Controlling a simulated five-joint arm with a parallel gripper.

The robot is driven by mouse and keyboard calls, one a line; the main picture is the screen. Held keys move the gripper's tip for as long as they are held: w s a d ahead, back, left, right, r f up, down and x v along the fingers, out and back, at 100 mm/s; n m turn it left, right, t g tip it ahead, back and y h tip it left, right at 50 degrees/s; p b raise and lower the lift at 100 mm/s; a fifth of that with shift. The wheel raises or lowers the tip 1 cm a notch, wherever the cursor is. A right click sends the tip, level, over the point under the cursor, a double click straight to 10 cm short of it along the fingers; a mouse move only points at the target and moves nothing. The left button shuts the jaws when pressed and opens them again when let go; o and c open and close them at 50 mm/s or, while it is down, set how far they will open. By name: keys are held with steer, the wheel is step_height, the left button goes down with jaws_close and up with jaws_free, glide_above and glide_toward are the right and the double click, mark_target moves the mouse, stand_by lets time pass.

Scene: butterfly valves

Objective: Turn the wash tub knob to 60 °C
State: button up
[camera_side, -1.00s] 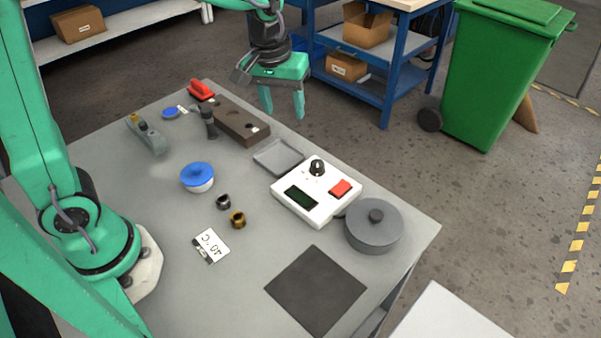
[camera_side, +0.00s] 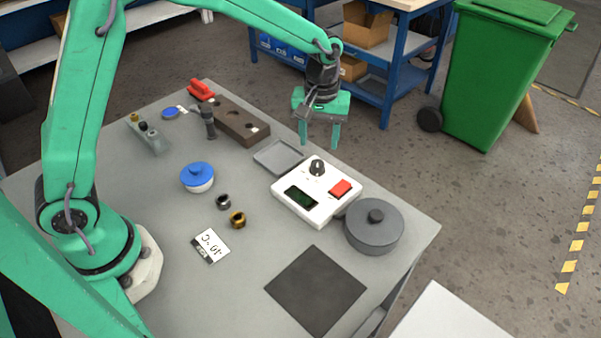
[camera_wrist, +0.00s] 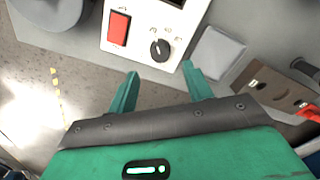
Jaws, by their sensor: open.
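The black knob (camera_side: 317,167) with a light pointer mark sits on a white control box (camera_side: 287,201). The box also has a red button (camera_side: 340,188) and a dark display (camera_side: 300,197). In the wrist view the knob (camera_wrist: 160,49) has small scale marks around it, too small to read surely. My green gripper (camera_side: 320,141) is open and empty, fingers pointing down, above and behind the knob and apart from it. In the wrist view the knob lies just beyond the gap between the fingertips (camera_wrist: 160,70). A white card (camera_side: 210,246) appears to read 40 °C, seen upside down.
A grey lidded pot (camera_side: 374,230) stands close to the box's right. A shallow grey tray (camera_side: 278,158) and a brown block (camera_side: 238,121) lie to its left.

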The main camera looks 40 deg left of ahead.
mark_target(317, 163)
steer(key=shift+f, duration=3.75)
steer(key=shift+c, duration=0.2)
steer(key=c, duration=0.9)
